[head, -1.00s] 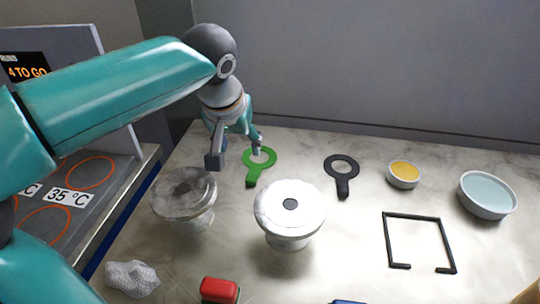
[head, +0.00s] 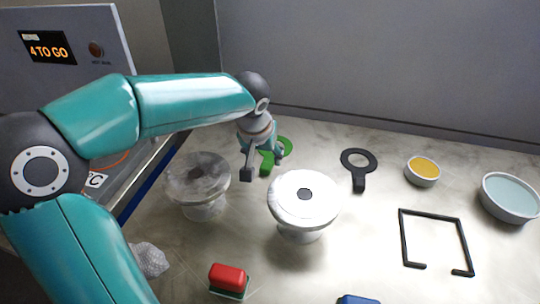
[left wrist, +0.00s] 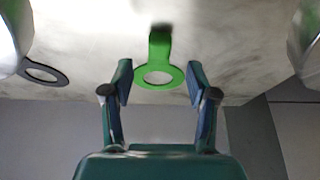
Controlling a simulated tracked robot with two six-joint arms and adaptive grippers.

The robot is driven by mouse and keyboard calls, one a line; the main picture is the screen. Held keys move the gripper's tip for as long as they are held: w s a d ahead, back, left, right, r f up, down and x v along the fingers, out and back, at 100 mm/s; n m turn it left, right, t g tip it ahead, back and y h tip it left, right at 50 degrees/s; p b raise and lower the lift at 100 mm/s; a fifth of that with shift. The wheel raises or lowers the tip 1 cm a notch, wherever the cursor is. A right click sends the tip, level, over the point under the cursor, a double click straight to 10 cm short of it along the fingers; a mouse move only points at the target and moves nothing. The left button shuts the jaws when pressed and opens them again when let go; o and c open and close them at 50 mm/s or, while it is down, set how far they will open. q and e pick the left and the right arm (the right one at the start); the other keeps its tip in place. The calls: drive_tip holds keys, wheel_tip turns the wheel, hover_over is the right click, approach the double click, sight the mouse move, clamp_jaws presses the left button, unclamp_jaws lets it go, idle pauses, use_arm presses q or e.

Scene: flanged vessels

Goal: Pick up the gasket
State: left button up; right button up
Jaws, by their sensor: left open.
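A flat green ring gasket with a tab (head: 285,143) lies on the bench behind the white flanged vessel, partly hidden by my left gripper. A similar black ring gasket with a tab (head: 359,162) lies to its right, flat on the bench. My left gripper (head: 263,164) is open and empty, over the green gasket. In the left wrist view the green gasket (left wrist: 159,84) shows between the open fingers (left wrist: 160,76), its tab pointing up the picture. No contact is visible. The black ring (left wrist: 42,72) shows at the left there. My right gripper is not in view.
A grey flanged vessel (head: 197,178) and a white one (head: 304,201) stand in front of the gripper. Right are a yellow-filled dish (head: 422,171), a pale blue bowl (head: 511,197) and a black open frame (head: 404,238). A red block (head: 228,275) lies in front.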

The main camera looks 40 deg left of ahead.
sight(266, 163)
use_arm(q)
drive_tip(key=x, duration=0.4)
drive_tip(key=shift+w+a+f, duration=0.1)
drive_tip(key=shift+w+f, duration=0.1)
clamp_jaws()
drive_tip(key=shift+r, duration=0.1)
